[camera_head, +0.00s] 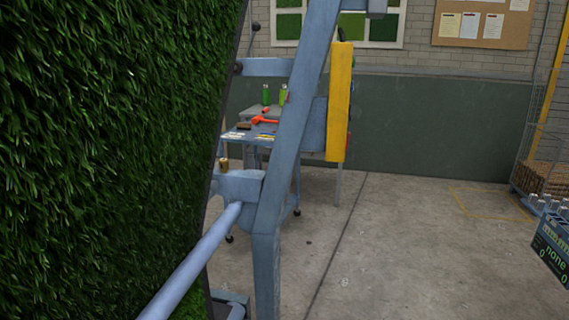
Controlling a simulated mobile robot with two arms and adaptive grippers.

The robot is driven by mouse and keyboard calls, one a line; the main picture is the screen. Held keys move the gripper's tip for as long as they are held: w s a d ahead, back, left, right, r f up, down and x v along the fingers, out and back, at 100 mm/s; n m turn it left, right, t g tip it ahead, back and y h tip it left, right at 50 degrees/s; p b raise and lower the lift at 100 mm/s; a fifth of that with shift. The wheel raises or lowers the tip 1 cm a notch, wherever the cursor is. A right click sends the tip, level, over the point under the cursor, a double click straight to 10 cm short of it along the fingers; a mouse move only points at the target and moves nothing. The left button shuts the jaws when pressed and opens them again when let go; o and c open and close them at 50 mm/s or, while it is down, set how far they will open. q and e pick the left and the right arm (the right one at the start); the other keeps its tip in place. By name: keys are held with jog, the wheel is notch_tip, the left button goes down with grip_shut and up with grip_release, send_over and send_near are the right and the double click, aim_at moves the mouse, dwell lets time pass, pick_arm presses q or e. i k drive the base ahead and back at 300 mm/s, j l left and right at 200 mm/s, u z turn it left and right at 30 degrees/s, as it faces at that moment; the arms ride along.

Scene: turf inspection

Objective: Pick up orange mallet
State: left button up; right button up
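The orange mallet (265,120) lies on the far blue-grey work table (237,135), seen small through the gap in a blue-grey metal frame. Its orange head is at the left and its handle runs to the right, close to the frame's slanted post, which hides part of the table. Neither of my grippers shows in this view.
A tall green turf panel (110,130) fills the left side. The blue-grey frame (285,150) with a yellow panel (340,100) stands between me and the table. Open concrete floor (420,250) lies to the right. A wire cage (540,150) stands at the far right.

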aim_at(254, 121)
jog(key=i+l+z, duration=0.5)
jog(key=i, duration=0.25)
jog(key=i+l+z, duration=0.25)
jog(key=i, duration=0.15)
jog(key=i+z, duration=0.25)
jog(key=i, duration=0.15)
jog(key=i+u, duration=0.15)
jog(key=i, duration=0.4)
jog(key=i+u, duration=0.15)
jog(key=i, duration=0.4)
jog(key=i+l+u, duration=0.15)
jog(key=i, duration=0.4)
jog(key=i+l+u, duration=0.15)
jog(key=i, duration=0.4)
